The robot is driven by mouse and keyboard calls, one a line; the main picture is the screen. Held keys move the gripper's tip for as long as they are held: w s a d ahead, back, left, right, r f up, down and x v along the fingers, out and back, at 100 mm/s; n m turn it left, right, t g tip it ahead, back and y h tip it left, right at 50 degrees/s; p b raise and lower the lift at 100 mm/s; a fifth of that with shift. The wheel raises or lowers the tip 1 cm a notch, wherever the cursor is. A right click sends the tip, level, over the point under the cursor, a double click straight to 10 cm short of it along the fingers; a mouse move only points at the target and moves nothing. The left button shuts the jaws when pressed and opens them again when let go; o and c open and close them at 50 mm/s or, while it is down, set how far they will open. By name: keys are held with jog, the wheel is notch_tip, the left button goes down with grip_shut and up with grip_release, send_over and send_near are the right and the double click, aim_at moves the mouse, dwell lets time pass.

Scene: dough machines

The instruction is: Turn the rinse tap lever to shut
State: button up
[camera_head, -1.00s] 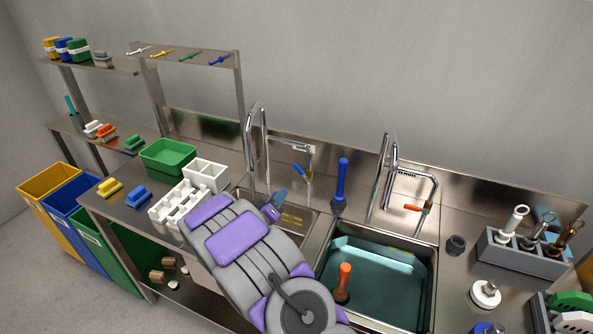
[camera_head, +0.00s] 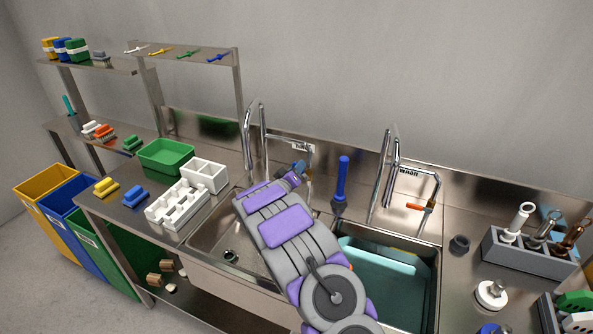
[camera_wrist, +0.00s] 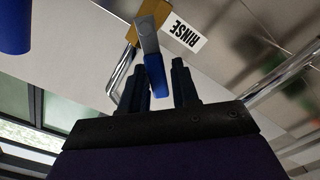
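The rinse tap lever (camera_wrist: 154,68) shows in the wrist view as a blue handle on a grey metal arm, joined to a brass-coloured body (camera_wrist: 147,15). A white RINSE label (camera_wrist: 182,34) is beside it. My gripper (camera_wrist: 158,72) is open, with its two dark fingers on either side of the blue handle, the handle closer to the left finger. I cannot tell whether they touch. In the head view my gripper (camera_head: 298,171) is at the rinse tap (camera_head: 309,165) over the left sink, and it mostly hides the lever.
The wash tap (camera_head: 435,190) with its orange lever (camera_head: 415,206) stands at the right, over a water-filled sink (camera_head: 425,250). A blue-handled brush (camera_head: 342,180) stands upright between the taps. White bins (camera_head: 205,174) and a green tub (camera_head: 165,157) are left of the left sink.

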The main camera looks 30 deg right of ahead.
jog(key=shift+w+d, duration=0.15)
grip_shut()
dwell(0.4)
